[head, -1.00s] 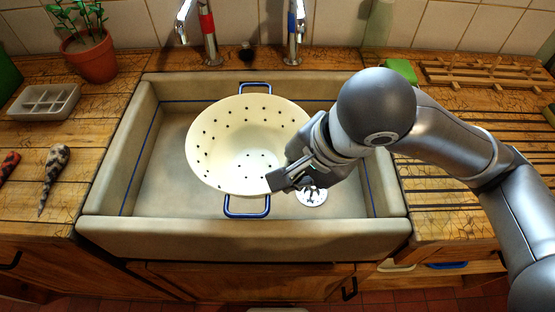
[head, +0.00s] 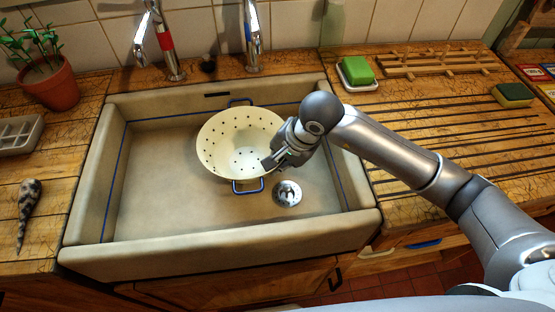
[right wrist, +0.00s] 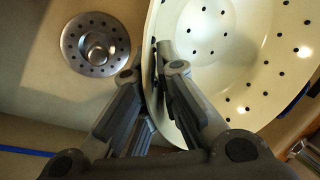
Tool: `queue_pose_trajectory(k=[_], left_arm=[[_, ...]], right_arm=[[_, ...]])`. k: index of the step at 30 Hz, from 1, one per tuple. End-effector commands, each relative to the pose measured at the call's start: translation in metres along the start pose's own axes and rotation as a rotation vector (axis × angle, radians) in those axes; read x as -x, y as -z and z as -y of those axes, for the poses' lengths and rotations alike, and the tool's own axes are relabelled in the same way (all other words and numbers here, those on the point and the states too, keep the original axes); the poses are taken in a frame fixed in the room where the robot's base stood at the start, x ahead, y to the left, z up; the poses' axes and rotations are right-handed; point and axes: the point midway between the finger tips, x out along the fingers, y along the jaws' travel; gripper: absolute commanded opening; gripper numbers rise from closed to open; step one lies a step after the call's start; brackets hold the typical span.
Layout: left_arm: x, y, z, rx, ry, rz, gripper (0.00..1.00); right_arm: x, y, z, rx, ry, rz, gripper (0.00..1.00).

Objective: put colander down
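The cream colander (head: 226,139) with blue handles is low inside the pale sink (head: 140,207), left of the drain (head: 287,193). It sits mouth up; I cannot tell if its base touches the sink floor. My right gripper (head: 274,163) is at its right rim. In the right wrist view my right gripper (right wrist: 153,70) has one finger inside the colander (right wrist: 215,60) and one outside, close on the rim. The fingertips are partly hidden. The drain (right wrist: 95,43) shows beside the outer finger. My left gripper is out of view.
Two taps (head: 160,45) (head: 251,38) stand behind the sink. A green soap on a dish (head: 357,72), a wooden rack (head: 435,62) and a sponge (head: 513,94) are on the right counter. A plant pot (head: 50,83) stands at left. The sink's left part is clear.

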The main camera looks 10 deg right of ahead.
Motion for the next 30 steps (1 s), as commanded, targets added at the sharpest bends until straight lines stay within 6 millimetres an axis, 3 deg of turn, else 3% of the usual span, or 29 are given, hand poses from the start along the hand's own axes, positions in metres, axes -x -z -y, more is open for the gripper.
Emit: queue_pose_trajectory(k=[14,20,30], left_arm=[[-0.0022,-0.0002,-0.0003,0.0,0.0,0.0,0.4],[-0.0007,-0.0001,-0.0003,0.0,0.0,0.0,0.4],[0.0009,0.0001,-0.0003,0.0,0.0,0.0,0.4]], right_arm=[[-0.009,0.0003,-0.0026,0.001,0.005,-0.002,0.0],[-0.0083,0.0,-0.0032,0.0,0.001,-0.001,0.26],[-0.007,-0.0001,-0.0027,0.0,0.001,-0.001,0.27]])
